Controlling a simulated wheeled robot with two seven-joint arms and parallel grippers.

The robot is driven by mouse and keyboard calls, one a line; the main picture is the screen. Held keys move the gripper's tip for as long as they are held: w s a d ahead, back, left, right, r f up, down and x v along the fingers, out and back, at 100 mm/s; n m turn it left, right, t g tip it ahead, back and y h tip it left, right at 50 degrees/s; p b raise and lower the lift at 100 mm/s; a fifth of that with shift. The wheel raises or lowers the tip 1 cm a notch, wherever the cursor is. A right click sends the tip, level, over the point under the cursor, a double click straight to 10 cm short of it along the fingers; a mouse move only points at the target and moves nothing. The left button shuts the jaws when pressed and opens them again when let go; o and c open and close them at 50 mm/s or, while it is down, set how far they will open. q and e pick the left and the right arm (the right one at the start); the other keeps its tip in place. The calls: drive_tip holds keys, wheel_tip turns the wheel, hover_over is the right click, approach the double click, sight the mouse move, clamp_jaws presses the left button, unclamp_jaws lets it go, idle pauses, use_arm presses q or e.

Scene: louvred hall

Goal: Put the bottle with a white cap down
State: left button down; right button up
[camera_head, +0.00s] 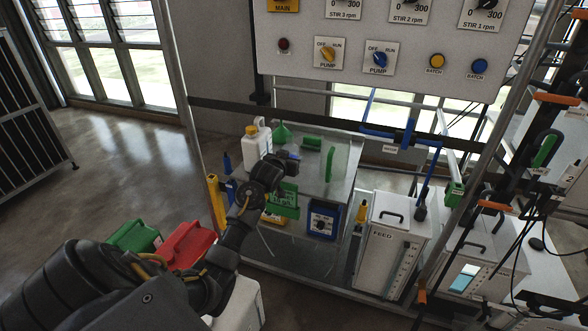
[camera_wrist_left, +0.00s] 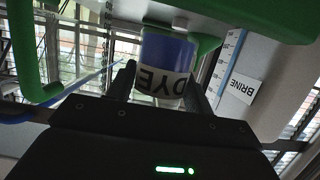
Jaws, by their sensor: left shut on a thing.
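My left gripper (camera_head: 284,158) reaches over the grey bench top from the lower left. In the left wrist view its two fingers (camera_wrist_left: 170,88) are shut on a blue bottle (camera_wrist_left: 168,50) with a white label reading DYE, which appears upside down there. Only a small blue part of this bottle (camera_head: 293,155) shows past the gripper in the head view. Its cap is not visible, and I cannot tell whether its base touches anything. My right gripper is not in view.
A white jug (camera_head: 251,150) with a yellow cap stands left of the gripper. A green funnel (camera_head: 281,134) and green pieces (camera_head: 330,163) are on the bench (camera_head: 345,178). A control panel (camera_head: 400,72) hangs above.

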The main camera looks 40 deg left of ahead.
use_arm(q)
drive_tip(key=shift+w+a+f, duration=0.15)
drive_tip(key=shift+w+f, duration=0.15)
drive_tip(key=shift+f, duration=0.05)
drive_tip(key=shift+w+a+f+p, duration=0.1)
drive_tip(key=shift+f+p, duration=0.2)
drive_tip(key=shift+f, duration=1.45)
drive_tip(key=shift+f, duration=0.15)
drive_tip(key=c, duration=0.6)
unclamp_jaws()
drive_tip(key=shift+r, duration=0.2)
drive_tip(key=v, duration=1.2)
